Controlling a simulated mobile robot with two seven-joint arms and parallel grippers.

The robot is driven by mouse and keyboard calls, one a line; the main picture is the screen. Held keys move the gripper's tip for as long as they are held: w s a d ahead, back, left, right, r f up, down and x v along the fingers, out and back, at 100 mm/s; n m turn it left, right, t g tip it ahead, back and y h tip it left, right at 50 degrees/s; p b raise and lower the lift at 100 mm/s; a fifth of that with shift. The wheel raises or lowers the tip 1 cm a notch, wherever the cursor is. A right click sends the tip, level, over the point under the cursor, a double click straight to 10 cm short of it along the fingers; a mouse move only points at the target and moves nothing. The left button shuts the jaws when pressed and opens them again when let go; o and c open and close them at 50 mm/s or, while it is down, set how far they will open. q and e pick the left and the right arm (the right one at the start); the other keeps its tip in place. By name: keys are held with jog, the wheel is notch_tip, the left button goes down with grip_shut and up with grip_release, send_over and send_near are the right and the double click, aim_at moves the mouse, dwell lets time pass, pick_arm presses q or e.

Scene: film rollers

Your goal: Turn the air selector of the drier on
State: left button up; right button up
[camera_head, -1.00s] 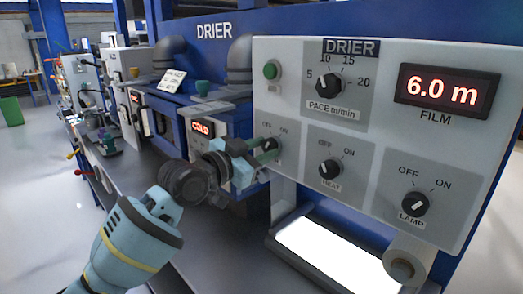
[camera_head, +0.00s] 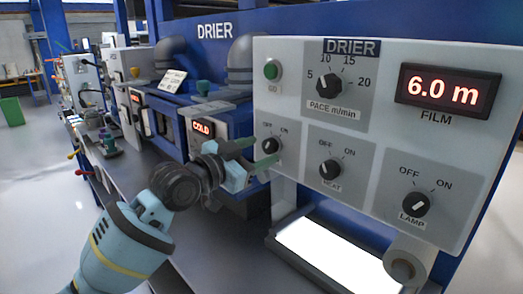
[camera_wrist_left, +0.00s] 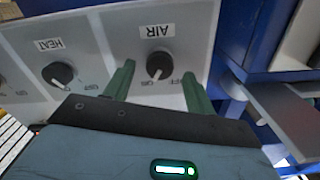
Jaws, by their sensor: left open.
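The drier's air selector (camera_head: 271,146) is a black round knob at the left of the lower row on the pale control panel. It also shows in the left wrist view (camera_wrist_left: 159,64), upside down, beside its AIR label. Its white mark there seems to lean toward the ON side, but it is small. My left gripper (camera_head: 255,153) is open, its green fingers in front of the selector and to its left. In the left wrist view, the fingers (camera_wrist_left: 158,88) stand on either side of the knob, apart from it. My right gripper is not in view.
The heat knob (camera_head: 331,169) and lamp knob (camera_head: 415,204) sit right of the air selector. Above are the pace knob (camera_head: 328,84), a green button (camera_head: 271,69) and the film display (camera_head: 447,90). A bright lit plate (camera_head: 335,254) lies below the panel. A display (camera_head: 203,129) reads COLD.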

pick_arm(q)
jog(key=v, duration=0.6)
